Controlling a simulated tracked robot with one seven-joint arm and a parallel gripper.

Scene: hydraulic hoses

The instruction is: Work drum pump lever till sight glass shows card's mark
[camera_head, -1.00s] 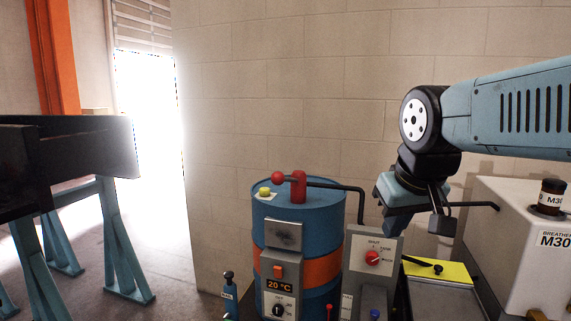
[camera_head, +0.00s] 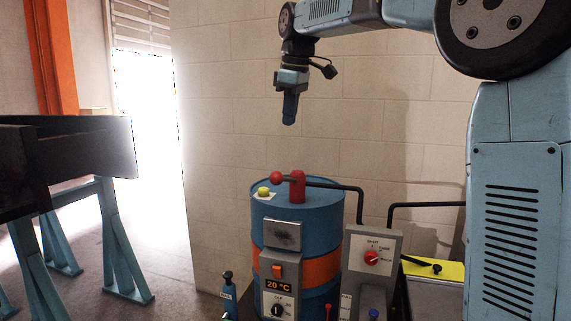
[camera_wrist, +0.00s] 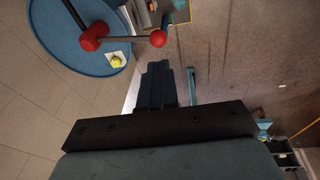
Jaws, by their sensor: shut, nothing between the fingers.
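A blue drum (camera_head: 320,215) with an orange band stands in front of the wall. On its lid is a red pump body (camera_head: 298,187), with a short lever ending in a red ball knob (camera_head: 277,178) to the left. In the wrist view the pump body (camera_wrist: 93,36) and ball knob (camera_wrist: 158,38) show from above. My gripper (camera_head: 289,116) is shut and empty, pointing down, well above the lid and apart from the knob. Its fingers (camera_wrist: 158,82) also show in the wrist view. I cannot make out a sight glass or a mark on a card.
A yellow button (camera_head: 264,191) sits on a white plate on the lid. A black pipe (camera_head: 345,186) runs right from the pump. A grey control box (camera_head: 372,260) with a red knob stands at right. A dark beam (camera_head: 70,155) on blue trestles is at left.

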